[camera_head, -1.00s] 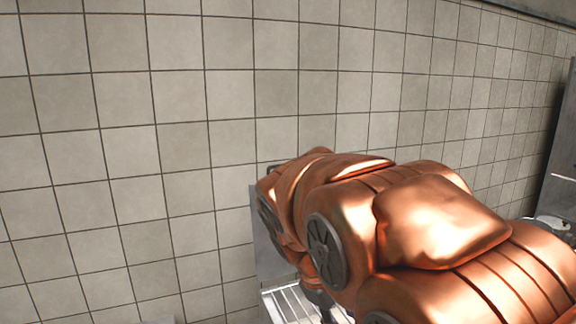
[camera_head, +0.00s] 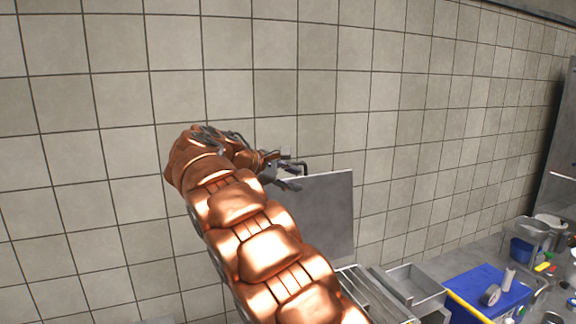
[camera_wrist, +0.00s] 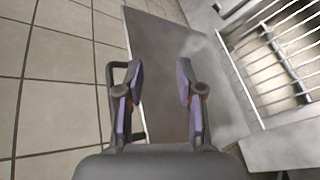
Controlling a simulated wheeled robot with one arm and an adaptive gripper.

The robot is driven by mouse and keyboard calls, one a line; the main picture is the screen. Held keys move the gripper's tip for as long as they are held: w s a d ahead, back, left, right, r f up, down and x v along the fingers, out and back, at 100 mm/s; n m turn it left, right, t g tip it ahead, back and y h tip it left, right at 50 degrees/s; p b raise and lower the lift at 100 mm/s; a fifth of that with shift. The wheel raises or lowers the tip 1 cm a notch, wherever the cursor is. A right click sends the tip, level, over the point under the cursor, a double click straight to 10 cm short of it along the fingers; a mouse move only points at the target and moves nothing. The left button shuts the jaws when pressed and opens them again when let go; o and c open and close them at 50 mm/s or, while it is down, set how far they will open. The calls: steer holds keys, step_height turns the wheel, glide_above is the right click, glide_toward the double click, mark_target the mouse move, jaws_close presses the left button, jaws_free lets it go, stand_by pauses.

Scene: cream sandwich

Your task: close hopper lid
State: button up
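The hopper lid (camera_head: 322,212) is a flat grey metal panel, standing raised against the tiled wall in the head view. In the wrist view the lid (camera_wrist: 168,62) lies beyond and between my fingers. My gripper (camera_head: 294,176) is at the lid's upper left corner. In the wrist view my gripper (camera_wrist: 160,92) has its two fingers spread apart with nothing between them. A dark handle-like loop shows beside the left finger; I cannot tell whether the gripper touches the lid. The hopper opening with its metal grate (camera_wrist: 280,55) is to the right in the wrist view.
A metal tray (camera_head: 412,284) sits right of the grate. A blue bin lid (camera_head: 488,288) with items on it and several containers stand farther right. The tiled wall (camera_head: 120,90) is close behind my gripper. The space left of my arm looks clear.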

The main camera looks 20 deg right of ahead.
steer(key=w+a+r+n+t+h, duration=0.1)
steer(key=w+a+r+h, duration=0.1)
steer(key=w+a, duration=0.2)
steer(key=shift+w+a+r+n, duration=0.2)
steer(key=shift+w+a+n, duration=0.1)
steer(key=shift+w, duration=1.5)
steer(key=shift+x, duration=3.85)
steer(key=shift+c, duration=0.2)
jaws_close()
